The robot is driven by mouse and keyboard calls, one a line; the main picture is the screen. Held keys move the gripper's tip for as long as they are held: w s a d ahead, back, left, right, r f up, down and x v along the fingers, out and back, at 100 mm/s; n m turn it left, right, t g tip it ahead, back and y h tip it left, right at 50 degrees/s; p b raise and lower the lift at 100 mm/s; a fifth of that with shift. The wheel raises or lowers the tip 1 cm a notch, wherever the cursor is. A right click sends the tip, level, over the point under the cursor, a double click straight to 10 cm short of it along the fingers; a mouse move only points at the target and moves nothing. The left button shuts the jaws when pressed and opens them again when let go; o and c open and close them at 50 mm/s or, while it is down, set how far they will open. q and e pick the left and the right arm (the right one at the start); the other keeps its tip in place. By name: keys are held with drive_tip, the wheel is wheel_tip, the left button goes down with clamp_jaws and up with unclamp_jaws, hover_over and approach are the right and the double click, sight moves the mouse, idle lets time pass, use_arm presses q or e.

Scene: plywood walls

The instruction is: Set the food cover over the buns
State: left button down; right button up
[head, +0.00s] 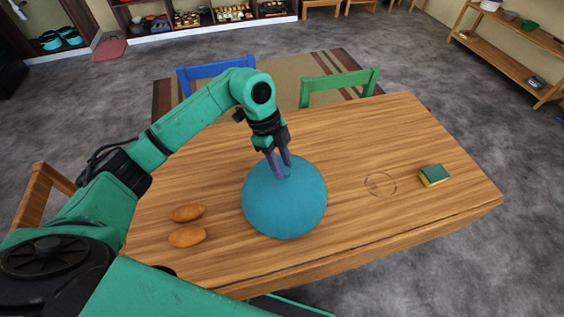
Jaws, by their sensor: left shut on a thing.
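A blue domed food cover (284,208) is in the middle of the wooden table in the head view. My left gripper (283,172) is above it, with its purple fingers shut on the top of the cover. I cannot tell whether the cover rests on the table or is held just above it. Two brown buns, one farther back (187,213) and one nearer (187,236), lie side by side on the table to the left of the cover, apart from it and uncovered. My right gripper is not in view.
The table (400,140) has a thin ring mark (380,185) right of the cover and a green and yellow sponge (434,176) near its right end. A blue chair (213,70) and a green chair (338,88) stand behind it. A wooden chair (30,195) is at the left.

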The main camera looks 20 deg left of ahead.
use_arm(q)
drive_tip(key=shift+f, duration=0.35)
drive_tip(key=shift+f+b, duration=0.35)
drive_tip(key=shift+f, duration=0.25)
drive_tip(key=shift+f, duration=0.25)
drive_tip(key=shift+f, duration=0.1)
idle(0.4)
